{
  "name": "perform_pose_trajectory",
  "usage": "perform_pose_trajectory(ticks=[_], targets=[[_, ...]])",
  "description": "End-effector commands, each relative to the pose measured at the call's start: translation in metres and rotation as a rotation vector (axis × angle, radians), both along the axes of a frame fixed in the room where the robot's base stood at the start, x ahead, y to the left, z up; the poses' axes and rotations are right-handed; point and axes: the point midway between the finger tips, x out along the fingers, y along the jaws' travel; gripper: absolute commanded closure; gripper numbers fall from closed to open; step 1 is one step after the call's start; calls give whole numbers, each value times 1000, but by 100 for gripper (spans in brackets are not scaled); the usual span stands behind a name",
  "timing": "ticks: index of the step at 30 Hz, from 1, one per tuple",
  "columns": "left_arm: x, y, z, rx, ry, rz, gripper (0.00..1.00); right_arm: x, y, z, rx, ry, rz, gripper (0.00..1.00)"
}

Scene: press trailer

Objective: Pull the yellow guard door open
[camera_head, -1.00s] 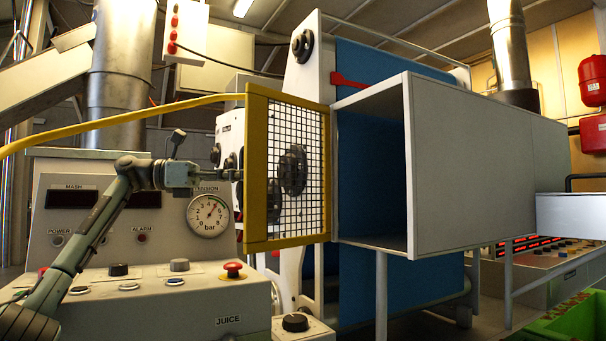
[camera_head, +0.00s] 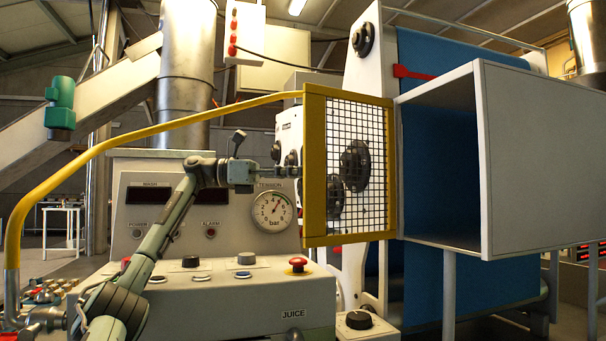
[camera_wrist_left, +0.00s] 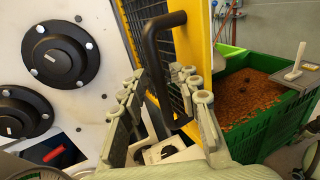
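The yellow guard door (camera_head: 315,170) has a yellow frame with black mesh. In the head view it stands to the left of the grey box opening, its right edge next to the box. My left gripper (camera_head: 287,173) is at its left frame edge; the fingertips are hard to make out there. In the left wrist view, a black handle (camera_wrist_left: 153,48) is fixed to the yellow frame. My left gripper (camera_wrist_left: 166,92) is open there, with the handle's lower part between its two fingers. Contact with the handle is unclear. My right gripper is not in view.
A control panel (camera_head: 225,310) with buttons and a gauge (camera_head: 272,210) stands below my left arm. The grey box (camera_head: 545,160) projects at the right. A yellow pipe (camera_head: 130,134) arches at the left. A green crate (camera_wrist_left: 276,122) of brown-orange matter shows in the left wrist view.

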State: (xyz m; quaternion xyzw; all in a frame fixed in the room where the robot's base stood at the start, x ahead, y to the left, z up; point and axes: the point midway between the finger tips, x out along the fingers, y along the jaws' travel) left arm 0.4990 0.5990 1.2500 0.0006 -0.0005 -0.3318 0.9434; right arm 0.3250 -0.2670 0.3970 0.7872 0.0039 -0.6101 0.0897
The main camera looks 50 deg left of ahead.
Motion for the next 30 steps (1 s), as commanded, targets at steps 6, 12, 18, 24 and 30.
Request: perform_pose_trajectory(ticks=[6, 12, 18, 24, 30], targets=[[1, -1, 0, 0, 0, -2, 68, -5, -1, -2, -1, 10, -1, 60], [-9, 8, 0, 0, -1, 0, 68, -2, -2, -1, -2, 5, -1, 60], [-43, 35, 2, -3, -5, 2, 68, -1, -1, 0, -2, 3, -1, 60], [-74, 59, 2, -3, -8, -2, 68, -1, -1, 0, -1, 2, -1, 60], [-88, 70, 1, -1, -6, -1, 68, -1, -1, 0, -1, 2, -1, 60]])
